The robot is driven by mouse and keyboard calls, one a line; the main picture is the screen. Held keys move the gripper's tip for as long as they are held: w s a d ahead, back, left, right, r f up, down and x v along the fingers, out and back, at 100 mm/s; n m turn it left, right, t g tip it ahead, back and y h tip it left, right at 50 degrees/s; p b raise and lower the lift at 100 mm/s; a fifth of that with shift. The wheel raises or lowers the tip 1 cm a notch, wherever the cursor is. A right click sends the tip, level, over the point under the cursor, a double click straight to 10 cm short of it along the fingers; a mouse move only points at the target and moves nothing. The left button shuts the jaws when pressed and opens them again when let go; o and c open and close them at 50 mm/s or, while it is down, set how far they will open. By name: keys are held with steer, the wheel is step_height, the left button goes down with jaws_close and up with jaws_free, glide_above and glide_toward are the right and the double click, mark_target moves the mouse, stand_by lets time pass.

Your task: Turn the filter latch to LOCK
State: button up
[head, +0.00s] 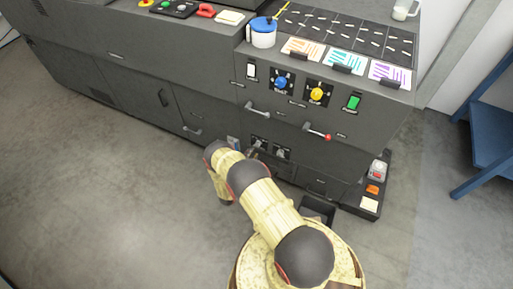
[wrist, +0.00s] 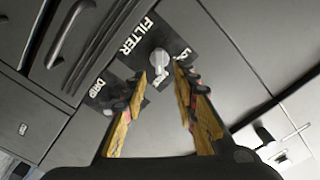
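The filter latch (wrist: 160,58) is a pale grey knob on a black plate marked FILTER, in the upper middle of the wrist view. Part of a word that looks like LOCK shows right of it, partly behind a fingertip. Other small lettering lies just below the knob. My gripper (wrist: 161,76) is open and empty; its two fingers point at the plate, with the knob in line with the gap. I cannot tell whether they touch it. In the head view my gripper (head: 252,149) is low at the cabinet front, beside two small dark plates.
A second black plate marked DRIP (wrist: 103,92) sits left of the filter plate, partly behind the left finger. A dark bar handle (wrist: 72,32) is at upper left. In the head view, a red-tipped lever (head: 318,132) sticks out above right, and a blue stand (head: 490,135) is far right.

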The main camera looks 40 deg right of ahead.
mark_target(258, 144)
steer(key=b+x, duration=0.2)
steer(key=x, duration=0.4)
steer(key=shift+d, duration=0.2)
steer(key=shift+w, duration=0.1)
steer(key=shift+c, duration=0.9)
jaws_close()
